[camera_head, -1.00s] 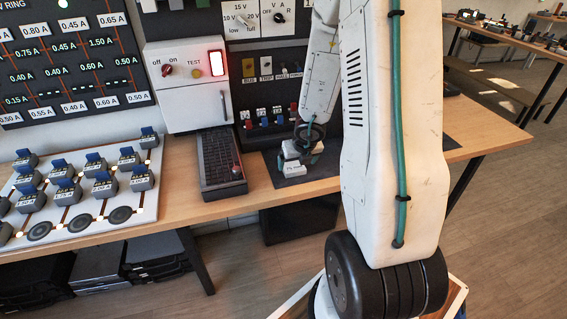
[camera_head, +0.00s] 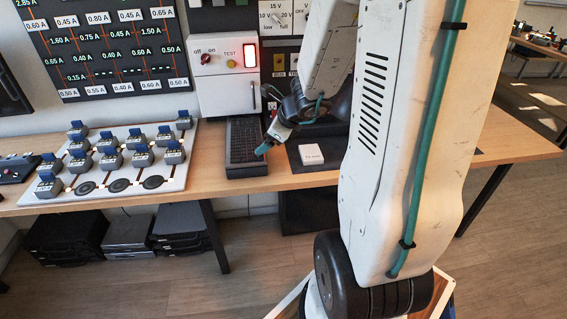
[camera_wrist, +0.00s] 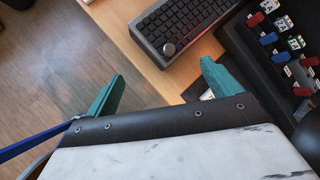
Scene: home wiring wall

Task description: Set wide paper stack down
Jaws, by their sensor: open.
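The paper stack is a small white block (camera_head: 312,155) lying flat on the dark mat on the bench in the head view. My gripper (camera_head: 291,127) is to its left and higher, tilted, apart from the stack and empty. In the wrist view my gripper (camera_wrist: 161,88) has its two teal fingers spread wide with nothing between them. A small white patch shows beside the right finger there, mostly hidden by the gripper; I cannot tell for sure that it is the stack.
A dark keyboard (camera_head: 246,148) lies on the bench just left of the mat (camera_head: 346,150). A white board (camera_head: 180,176) with several blue-topped blocks stands further left. A white box (camera_head: 226,88) with a lit red panel stands behind the keyboard. The bench's front edge is close.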

